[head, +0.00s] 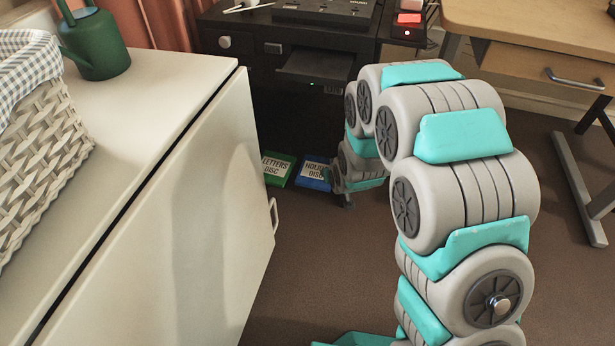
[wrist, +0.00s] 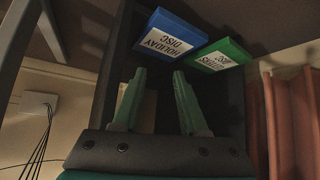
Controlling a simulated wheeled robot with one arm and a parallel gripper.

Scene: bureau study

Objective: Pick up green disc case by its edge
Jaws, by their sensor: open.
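The green disc case (head: 277,172), with a white label reading LETTERS DISC, lies flat on the brown floor in front of the dark cabinet. Its left part is hidden by the white cabinet in the head view. In the wrist view the green disc case (wrist: 230,54) is at the upper right, its label upside down. My gripper (wrist: 158,85) is open there, with nothing between its fingers. Both fingers are apart from the case, below and to the left of it in that view. In the head view my gripper is mostly hidden by my arm, to the right of the cases.
A blue HOLIDAY DISC case (head: 313,184) lies just right of the green one. The white cabinet (head: 190,220) stands close on the left, with a handle sticking out. The dark cabinet (head: 285,110) rises behind the cases. Open floor (head: 320,255) lies in front.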

